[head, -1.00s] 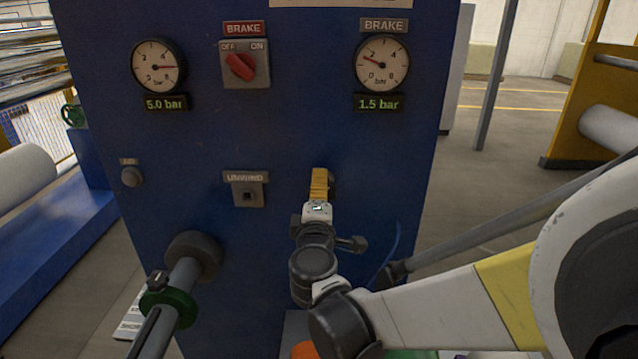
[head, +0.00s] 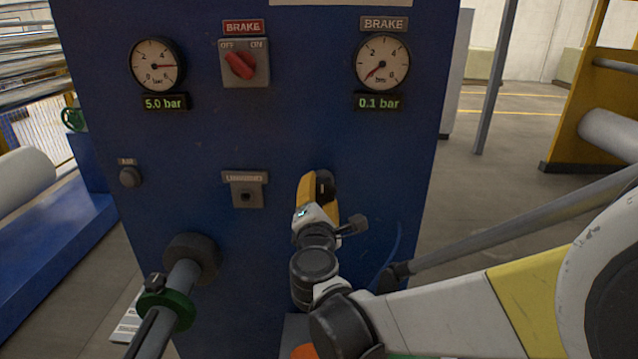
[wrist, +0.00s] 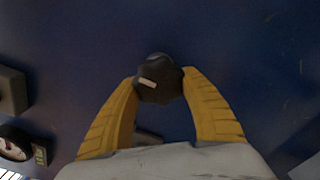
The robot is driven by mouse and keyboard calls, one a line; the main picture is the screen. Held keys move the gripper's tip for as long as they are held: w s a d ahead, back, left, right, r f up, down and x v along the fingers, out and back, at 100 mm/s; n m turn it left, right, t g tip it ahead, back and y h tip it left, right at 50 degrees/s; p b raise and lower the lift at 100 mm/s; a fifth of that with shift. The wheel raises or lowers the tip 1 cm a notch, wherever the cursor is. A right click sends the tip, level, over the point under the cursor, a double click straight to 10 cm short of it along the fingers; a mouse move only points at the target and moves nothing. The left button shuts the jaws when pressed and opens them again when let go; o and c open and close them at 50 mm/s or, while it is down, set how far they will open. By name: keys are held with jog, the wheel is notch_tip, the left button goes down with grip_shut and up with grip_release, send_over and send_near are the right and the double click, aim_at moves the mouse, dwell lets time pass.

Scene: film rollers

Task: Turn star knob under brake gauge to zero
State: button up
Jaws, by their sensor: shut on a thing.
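The black star knob (wrist: 158,80) sits on the blue panel, with a pale mark on its face. My gripper (wrist: 160,82) has its yellow fingers closed on both sides of the knob in the wrist view. In the head view the knob (head: 325,185) shows partly beside the fingers of my gripper (head: 315,186). The right brake gauge (head: 382,63) is above it, its needle at the low end near zero. The display (head: 378,102) under that gauge reads 0.1 bar.
The left gauge (head: 158,66) reads 5.0 bar. A red brake switch (head: 240,66) is between the gauges. The unwind control (head: 247,194) is left of my gripper. A shaft with a green collar (head: 166,308) sticks out at lower left.

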dwell(0.5)
jog(key=o, duration=1.2)
jog(key=s, duration=1.2)
jog(key=shift+a, duration=0.2)
jog(key=shift+d, duration=0.1)
